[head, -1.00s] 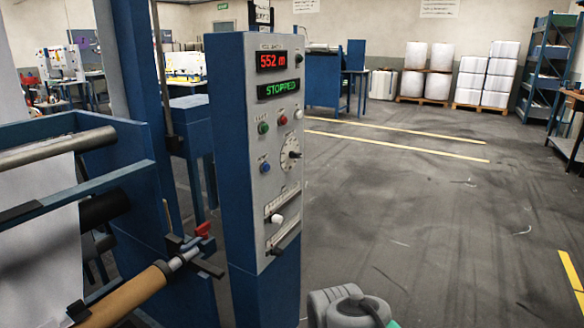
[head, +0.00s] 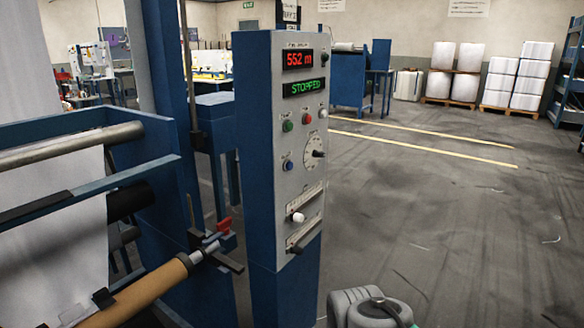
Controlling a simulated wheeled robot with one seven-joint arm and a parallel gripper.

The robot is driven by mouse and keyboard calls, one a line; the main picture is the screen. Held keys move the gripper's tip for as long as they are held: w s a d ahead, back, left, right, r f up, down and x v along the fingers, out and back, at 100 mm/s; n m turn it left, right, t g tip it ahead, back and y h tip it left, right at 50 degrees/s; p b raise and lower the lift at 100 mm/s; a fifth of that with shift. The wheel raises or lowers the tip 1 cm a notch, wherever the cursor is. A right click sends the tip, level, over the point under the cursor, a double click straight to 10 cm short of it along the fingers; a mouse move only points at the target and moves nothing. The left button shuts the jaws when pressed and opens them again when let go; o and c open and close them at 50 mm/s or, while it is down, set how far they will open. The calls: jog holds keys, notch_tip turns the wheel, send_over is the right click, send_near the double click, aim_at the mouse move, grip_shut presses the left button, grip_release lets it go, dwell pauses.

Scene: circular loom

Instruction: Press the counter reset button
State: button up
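The control panel (head: 284,190) is a tall blue cabinet with a grey face, standing upright in the middle of the head view. Its red counter display (head: 299,59) reads 552 m, and the green display (head: 304,88) below reads STOPPED. Under them are a green button (head: 288,126), a red button (head: 306,118), a white button (head: 323,112) and, lower left, a blue button (head: 288,165). The labels are too small to read, so I cannot tell which one resets the counter. My gripper is not in view; a grey part of my arm shows at the bottom, right of the panel.
The panel also has a dial (head: 313,153), a black knob (head: 324,57) and a white slider knob (head: 298,217). Left of it are the blue loom frame (head: 165,190), a brown roll (head: 140,293) and a red handle (head: 224,226). The floor (head: 450,220) at right is clear.

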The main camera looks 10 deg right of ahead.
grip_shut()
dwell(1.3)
